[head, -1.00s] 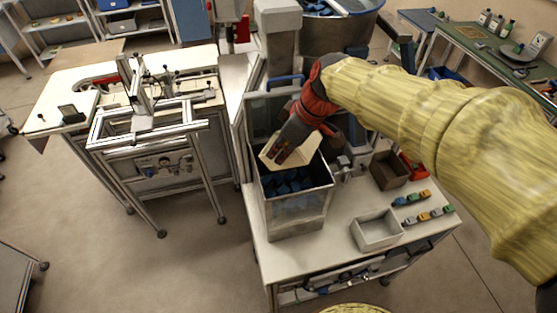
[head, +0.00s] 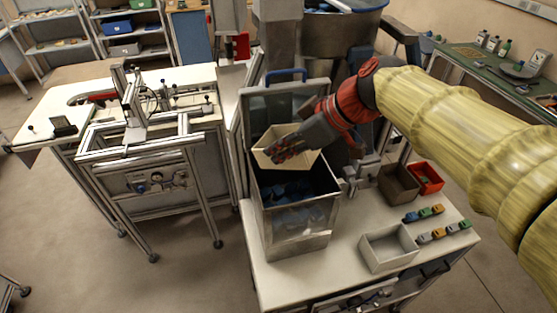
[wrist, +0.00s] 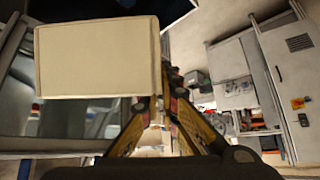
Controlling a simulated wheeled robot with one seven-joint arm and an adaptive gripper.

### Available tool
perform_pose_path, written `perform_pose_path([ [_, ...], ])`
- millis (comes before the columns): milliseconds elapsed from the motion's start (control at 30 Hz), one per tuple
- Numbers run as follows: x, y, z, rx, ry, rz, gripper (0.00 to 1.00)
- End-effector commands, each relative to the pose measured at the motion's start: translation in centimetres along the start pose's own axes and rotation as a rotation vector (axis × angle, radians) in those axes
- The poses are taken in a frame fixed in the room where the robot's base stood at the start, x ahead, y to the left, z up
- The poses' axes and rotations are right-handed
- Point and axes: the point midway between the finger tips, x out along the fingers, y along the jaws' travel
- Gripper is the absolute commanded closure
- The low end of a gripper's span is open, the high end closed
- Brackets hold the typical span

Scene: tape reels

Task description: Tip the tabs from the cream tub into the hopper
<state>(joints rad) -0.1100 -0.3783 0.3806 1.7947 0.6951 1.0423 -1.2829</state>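The cream tub (head: 275,157) is above the open top of the hopper (head: 293,237), tilted, with its inside partly facing the head camera. My gripper (head: 284,150) is at the tub's right side with its fingers against the wall, and appears shut on it. In the wrist view the tub (wrist: 98,60) shows as a plain cream face at the upper left, beside my gripper (wrist: 158,118). Blue tabs (head: 290,190) lie inside the hopper, seen through its open top. I cannot tell whether any tabs are still in the tub.
The hopper stands on a white bench (head: 262,280). To its right are an empty grey bin (head: 388,248), a brown bin (head: 399,184), a red bin (head: 428,178) and several small coloured pieces (head: 437,232). A raised lid with a blue handle (head: 286,75) stands behind the hopper.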

Motion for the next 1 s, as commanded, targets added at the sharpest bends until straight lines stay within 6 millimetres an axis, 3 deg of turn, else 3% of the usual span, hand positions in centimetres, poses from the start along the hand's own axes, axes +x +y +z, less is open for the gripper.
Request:
perform_pose_path([
  [1000,-0.25,0.02,-0.14,-0.003,0.290,0.004,1.00],
])
